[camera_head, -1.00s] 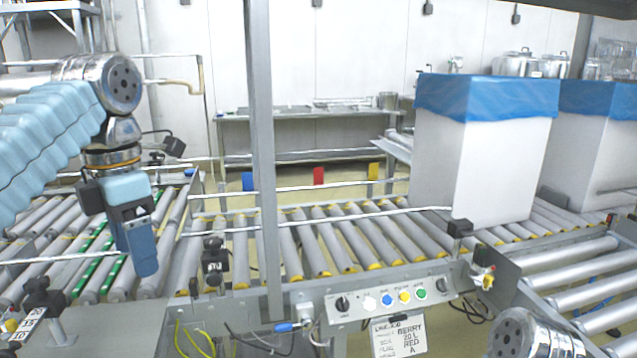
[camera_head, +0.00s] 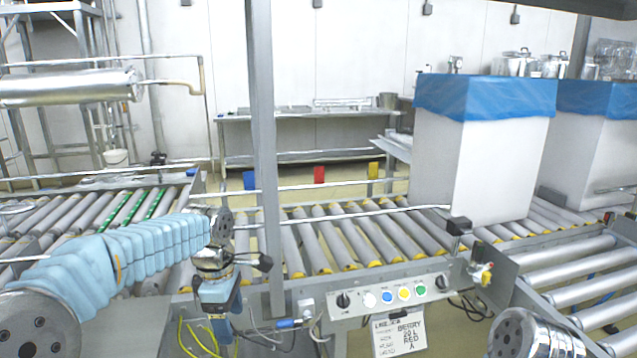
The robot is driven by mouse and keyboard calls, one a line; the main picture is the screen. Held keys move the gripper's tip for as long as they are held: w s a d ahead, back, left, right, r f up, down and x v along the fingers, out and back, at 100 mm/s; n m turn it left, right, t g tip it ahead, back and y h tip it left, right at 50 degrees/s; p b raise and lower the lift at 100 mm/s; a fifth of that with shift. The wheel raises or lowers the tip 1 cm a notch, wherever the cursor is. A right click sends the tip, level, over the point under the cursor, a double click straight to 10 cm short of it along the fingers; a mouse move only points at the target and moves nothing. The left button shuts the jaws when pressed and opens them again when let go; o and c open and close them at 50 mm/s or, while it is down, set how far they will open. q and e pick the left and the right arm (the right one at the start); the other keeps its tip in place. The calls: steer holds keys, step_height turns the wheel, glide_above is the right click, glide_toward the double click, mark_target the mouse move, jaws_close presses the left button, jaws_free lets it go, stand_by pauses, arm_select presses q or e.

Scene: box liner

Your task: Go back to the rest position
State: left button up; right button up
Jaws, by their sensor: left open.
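My left gripper (camera_head: 220,325) hangs at the end of my blue-sleeved left arm, low in the head view, pointing down in front of the near conveyor edge. It is open and nothing shows between its fingers. It is left of the button panel (camera_head: 388,298) and apart from the boxes. Of my right arm only a round metal joint shows at the bottom right. My right gripper is out of the picture.
A white box (camera_head: 477,165) with a blue liner (camera_head: 485,97) over its rim stands on the roller conveyor (camera_head: 345,240). Another lined box (camera_head: 590,150) stands behind it to the right. A grey post (camera_head: 262,130) rises near my left gripper. Loose cables hang below the conveyor edge.

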arm_select(q)
steer(key=s+d+f+m+h, duration=0.1)
steer(key=f+m, duration=0.1)
steer(key=f, duration=0.6)
steer(key=s+d+f+m, duration=0.1)
steer(key=d+f+m, duration=0.15)
steer(key=f, duration=0.45)
steer(key=s+d+f+m+h, duration=0.1)
steer(key=s+f+m, duration=0.15)
steer(key=f, duration=0.55)
steer(key=s+d+f+m+h, duration=0.1)
steer(key=s+d+f+m, duration=0.1)
steer(key=s+f+m, duration=0.7)
steer(key=s+f, duration=0.6)
steer(key=s, duration=0.2)
steer(key=shift+s+d+f, duration=0.15)
steer(key=shift+s+f, duration=0.15)
steer(key=shift+s, duration=0.05)
